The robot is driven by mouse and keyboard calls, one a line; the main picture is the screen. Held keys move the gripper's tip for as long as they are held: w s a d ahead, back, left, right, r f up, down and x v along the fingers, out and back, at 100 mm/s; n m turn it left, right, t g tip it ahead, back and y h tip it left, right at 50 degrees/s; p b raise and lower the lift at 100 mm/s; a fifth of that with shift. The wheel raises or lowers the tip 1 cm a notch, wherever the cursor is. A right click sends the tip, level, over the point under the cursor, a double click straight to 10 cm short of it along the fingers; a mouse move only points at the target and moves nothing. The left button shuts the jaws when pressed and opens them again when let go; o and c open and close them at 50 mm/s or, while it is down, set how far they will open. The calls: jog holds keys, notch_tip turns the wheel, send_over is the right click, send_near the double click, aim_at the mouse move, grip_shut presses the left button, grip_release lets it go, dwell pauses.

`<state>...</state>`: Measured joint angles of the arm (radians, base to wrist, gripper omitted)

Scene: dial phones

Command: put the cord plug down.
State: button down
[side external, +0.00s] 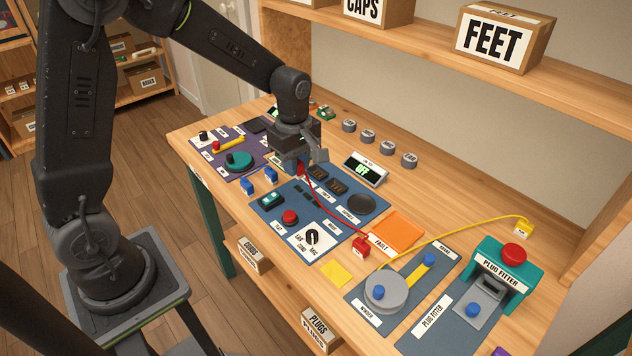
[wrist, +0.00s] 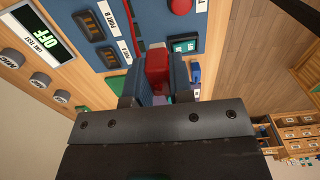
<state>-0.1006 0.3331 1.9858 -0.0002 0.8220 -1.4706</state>
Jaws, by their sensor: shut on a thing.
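My gripper (side external: 300,164) hangs above the far left edge of the blue test panel (side external: 268,220). It is shut on a red cord plug (wrist: 158,66), which sits between the two fingers in the wrist view. A red cord (side external: 325,213) runs from the gripper across the panel to the other red plug (side external: 361,246), beside the orange FAULT mat (side external: 398,232). The dark port slots (side external: 338,186) are to the right of the gripper, and they show in the wrist view (wrist: 108,57) too. The held plug's lower tip and any contact with the table are hard to tell.
The OFF display (side external: 366,170) stands behind the panel, near several grey round pieces (side external: 367,136). Two small blue plugs (side external: 270,174) stand at the panel's left. A yellow cord (side external: 460,231) lies to the right, near the winder (side external: 386,290) and green plug fitter (side external: 500,270).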

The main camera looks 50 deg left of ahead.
jog(key=w+a, duration=0.3)
jog(key=a, duration=0.5)
jog(key=w+a, duration=0.2)
jog(key=a, duration=0.6)
send_over(318, 174)
notch_tip(318, 174, down, 6)
jog(key=shift+a+f, duration=0.1)
jog(key=shift+f, duration=2.1)
jog(key=shift+f, duration=0.1)
jog(key=shift+f, duration=0.15)
jog(key=c, duration=1)
grip_release()
